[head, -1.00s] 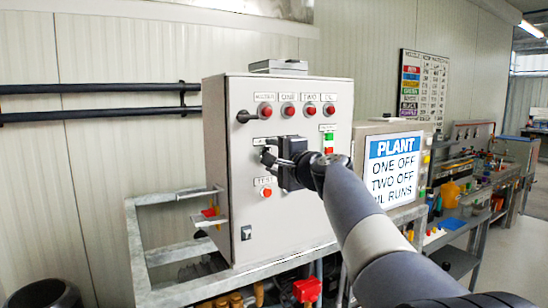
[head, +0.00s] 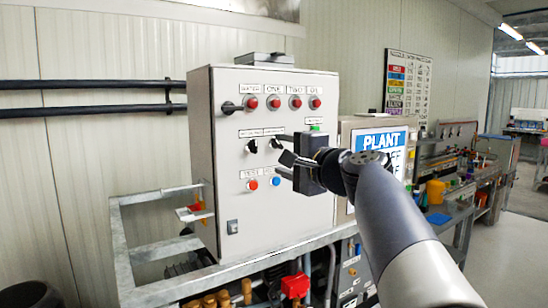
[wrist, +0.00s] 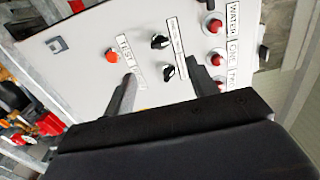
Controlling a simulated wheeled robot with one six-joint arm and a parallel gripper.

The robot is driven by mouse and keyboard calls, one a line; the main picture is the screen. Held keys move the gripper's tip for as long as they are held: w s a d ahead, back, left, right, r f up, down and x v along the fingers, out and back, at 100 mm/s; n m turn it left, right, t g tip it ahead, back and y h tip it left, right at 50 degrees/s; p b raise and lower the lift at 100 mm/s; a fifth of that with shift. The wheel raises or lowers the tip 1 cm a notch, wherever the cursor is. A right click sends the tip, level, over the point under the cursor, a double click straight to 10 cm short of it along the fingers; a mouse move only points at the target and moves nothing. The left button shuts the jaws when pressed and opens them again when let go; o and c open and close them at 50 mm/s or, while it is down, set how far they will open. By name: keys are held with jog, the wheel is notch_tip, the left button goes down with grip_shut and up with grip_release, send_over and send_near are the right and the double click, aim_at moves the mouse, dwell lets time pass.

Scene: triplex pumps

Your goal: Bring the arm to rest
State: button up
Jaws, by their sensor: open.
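My gripper (head: 282,158) is in front of the right half of the grey control panel (head: 228,172) in the head view, with its fingers pointing left toward the panel face. In the wrist view my gripper (wrist: 165,84) has its two fingers wide apart with nothing between them. Beyond the fingers, two black selector knobs show, one of them the upper knob (wrist: 160,41). An orange-red button (wrist: 112,56) lies near the left finger. I cannot tell whether a fingertip touches the panel. My forearm (head: 395,225) reaches in from the lower right.
A row of red lamps (head: 274,103) runs along the panel's top. A grey metal frame (head: 130,240) stands below it, with a red valve handle (head: 295,285). A PLANT sign (head: 380,142) is partly behind my arm. A workbench and open floor (head: 510,235) lie to the right.

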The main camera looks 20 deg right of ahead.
aim_at(256, 147)
jog(key=shift+s+d, duration=0.1)
jog(key=shift+s, duration=0.2)
jog(key=p+x, duration=0.2)
jog(key=x, duration=0.9)
jog(key=shift+p, duration=0.4)
jog(key=shift+s+f, duration=0.1)
jog(key=shift+s, duration=0.1)
